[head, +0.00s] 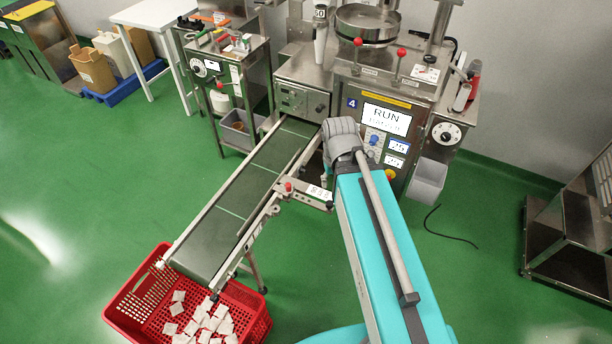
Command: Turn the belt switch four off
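The packing machine marked 4 (352,103) stands at the back, with a lit screen (387,117) reading RUN. Small buttons and displays sit under the screen, partly behind my arm. A black-and-white dial (446,133) is on the machine's right side. A steel control box (303,100) with small knobs sits at the top end of the green conveyor belt (240,195). I cannot tell which control is the belt switch or how it is set. My arm's grey joint is in front of the machine, right of the control box. My gripper cannot be made out.
A red crate (120,312) with several teabags stands under the belt's lower end. Another station (228,75) with a dial is at left. A grey bin (428,182) and a black cable (447,236) are right of my arm. A steel rack (570,225) stands far right. Green floor is open at left.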

